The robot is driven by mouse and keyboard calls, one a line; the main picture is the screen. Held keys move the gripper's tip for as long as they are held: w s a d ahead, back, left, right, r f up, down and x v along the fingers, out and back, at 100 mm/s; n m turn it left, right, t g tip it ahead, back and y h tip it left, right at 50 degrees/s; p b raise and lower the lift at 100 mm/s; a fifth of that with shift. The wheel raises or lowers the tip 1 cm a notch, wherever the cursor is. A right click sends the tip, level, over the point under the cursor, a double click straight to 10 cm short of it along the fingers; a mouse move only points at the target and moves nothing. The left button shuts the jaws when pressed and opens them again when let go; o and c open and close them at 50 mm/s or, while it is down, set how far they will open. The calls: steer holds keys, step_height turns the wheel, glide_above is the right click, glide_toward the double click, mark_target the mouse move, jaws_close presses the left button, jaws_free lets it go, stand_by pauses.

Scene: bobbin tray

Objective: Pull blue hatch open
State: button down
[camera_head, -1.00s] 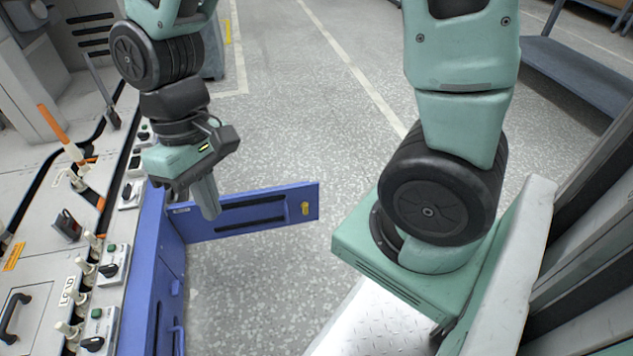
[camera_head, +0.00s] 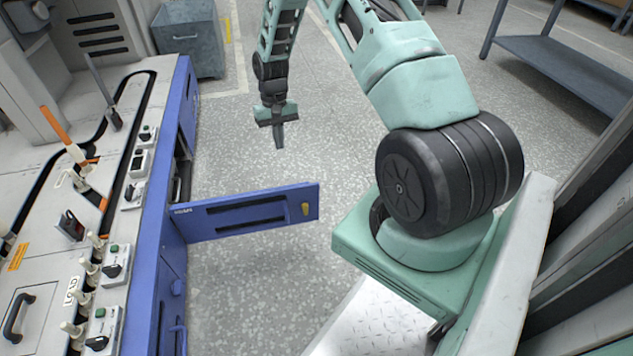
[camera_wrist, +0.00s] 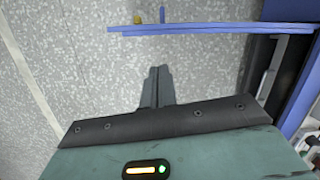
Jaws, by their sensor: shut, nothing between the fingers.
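The blue hatch (camera_head: 250,210) stands swung out from the blue front of the machine, over the open floor, in the head view. It has dark slots and a yellow latch (camera_head: 305,209) near its free end. In the wrist view the hatch (camera_wrist: 205,28) shows edge-on across the top, with the yellow latch (camera_wrist: 138,19) on its far side. My gripper (camera_head: 279,142) hangs pointing down over the floor, beyond the hatch and apart from it. Its fingers (camera_wrist: 157,88) are together and empty in the wrist view.
The machine's panel (camera_head: 112,215) with switches and bobbins lies left of the hatch. A dark opening shows in the blue front behind the hinge. A grey bin (camera_head: 190,45) stands at the back, and a blue-grey bench (camera_head: 570,75) at the upper right. The floor between is clear.

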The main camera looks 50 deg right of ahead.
steer(key=s+d+f+m, duration=0.2)
steer(key=s+d+f, duration=0.2)
steer(key=d+f, duration=0.45)
steer(key=s+a+f+b, duration=0.2)
steer(key=s+f+b, duration=0.3)
steer(key=f, duration=0.3)
steer(key=shift+a+f, duration=0.15)
steer(key=shift+a, duration=0.25)
